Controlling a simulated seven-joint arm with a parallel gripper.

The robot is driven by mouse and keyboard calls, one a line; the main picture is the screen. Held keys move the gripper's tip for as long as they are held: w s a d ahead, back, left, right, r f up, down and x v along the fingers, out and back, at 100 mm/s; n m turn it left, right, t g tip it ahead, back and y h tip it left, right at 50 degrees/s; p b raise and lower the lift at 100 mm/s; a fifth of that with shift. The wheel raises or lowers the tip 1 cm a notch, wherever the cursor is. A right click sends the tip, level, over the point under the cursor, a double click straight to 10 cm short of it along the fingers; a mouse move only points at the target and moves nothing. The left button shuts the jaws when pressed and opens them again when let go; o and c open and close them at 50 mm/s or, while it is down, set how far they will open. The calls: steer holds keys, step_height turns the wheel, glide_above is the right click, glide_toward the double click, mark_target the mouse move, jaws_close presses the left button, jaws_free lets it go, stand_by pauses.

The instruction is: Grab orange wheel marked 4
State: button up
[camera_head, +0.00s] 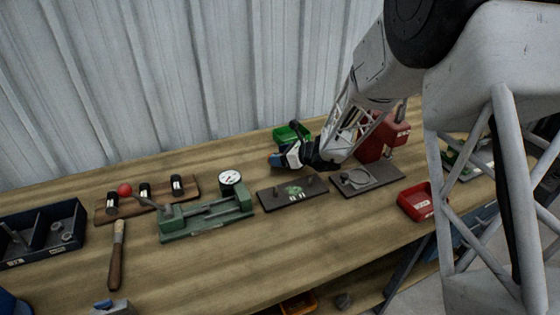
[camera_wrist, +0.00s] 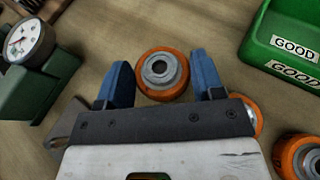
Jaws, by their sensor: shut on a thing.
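An orange wheel (camera_wrist: 162,75) with a grey metal hub sits between the two blue fingers of my gripper (camera_wrist: 161,80) in the wrist view. A second orange wheel (camera_wrist: 252,114) is mostly hidden behind the gripper's right side. A third orange wheel (camera_wrist: 296,157) is cut off at the lower right. In the head view, my gripper (camera_head: 277,160) is low over the back of the bench, and the wheels are hidden there.
A green bin labelled GOOD (camera_wrist: 290,44) stands right of the gripper in the wrist view. A dial gauge (camera_head: 230,178) on a green fixture (camera_head: 205,217) is to the left. Dark plates (camera_head: 293,193) and a red tray (camera_head: 415,201) lie in front and right.

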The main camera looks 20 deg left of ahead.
step_height(320, 180, up, 7)
steer(key=shift+r, duration=0.15)
steer(key=shift+d, duration=0.1)
stand_by(0.8)
